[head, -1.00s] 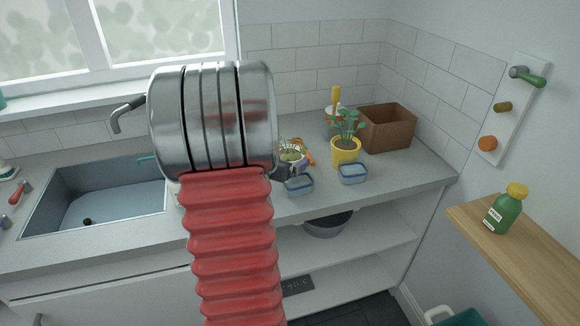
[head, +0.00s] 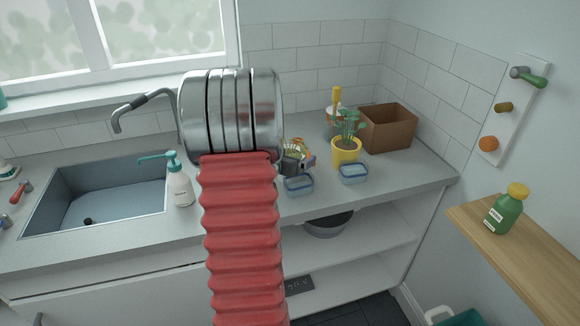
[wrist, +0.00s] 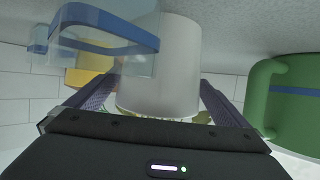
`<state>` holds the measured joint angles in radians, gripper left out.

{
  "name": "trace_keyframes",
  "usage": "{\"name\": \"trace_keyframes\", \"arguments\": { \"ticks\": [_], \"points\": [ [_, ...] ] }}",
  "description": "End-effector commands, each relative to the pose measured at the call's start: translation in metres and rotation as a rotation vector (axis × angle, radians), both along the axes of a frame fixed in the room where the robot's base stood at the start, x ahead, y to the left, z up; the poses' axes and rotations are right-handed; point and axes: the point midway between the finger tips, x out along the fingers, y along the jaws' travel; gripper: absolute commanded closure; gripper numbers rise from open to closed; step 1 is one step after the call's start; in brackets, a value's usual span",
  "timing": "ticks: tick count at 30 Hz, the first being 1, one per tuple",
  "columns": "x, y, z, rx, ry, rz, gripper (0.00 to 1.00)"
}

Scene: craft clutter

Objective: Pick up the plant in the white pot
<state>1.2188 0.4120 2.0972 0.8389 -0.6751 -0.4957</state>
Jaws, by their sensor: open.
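A white pot (wrist: 165,65) stands in the middle of the wrist view, which looks upside down, with the counter at the top. A little pale green foliage shows at the pot's lower rim, mostly hidden behind my gripper body. My gripper (wrist: 160,88) is open, with one dark finger on each side of the pot. I cannot tell whether either finger touches it. In the head view I cannot make out the white pot; my red arm and its metal joint cover that part of the counter.
A clear container with a blue rim (wrist: 105,35) is close to the pot in the wrist view. A green mug (wrist: 285,100) stands on the other side. In the head view, a yellow potted plant (head: 346,150), brown box (head: 388,127) and soap bottle (head: 180,185) stand on the counter.

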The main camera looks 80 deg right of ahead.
Motion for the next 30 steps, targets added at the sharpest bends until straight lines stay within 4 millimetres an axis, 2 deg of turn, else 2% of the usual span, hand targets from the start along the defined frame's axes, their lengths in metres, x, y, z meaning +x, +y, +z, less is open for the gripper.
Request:
{"name": "trace_keyframes", "arguments": {
  "ticks": [5, 21, 30],
  "points": [
    [-0.0028, -0.0102, -0.0045, 0.000, 0.000, -0.001, 0.00],
    [-0.0029, -0.0102, -0.0044, 0.000, 0.000, -0.001, 0.01],
    [-0.0028, -0.0102, -0.0043, 0.000, 0.000, -0.001, 0.22]
  ]
}}
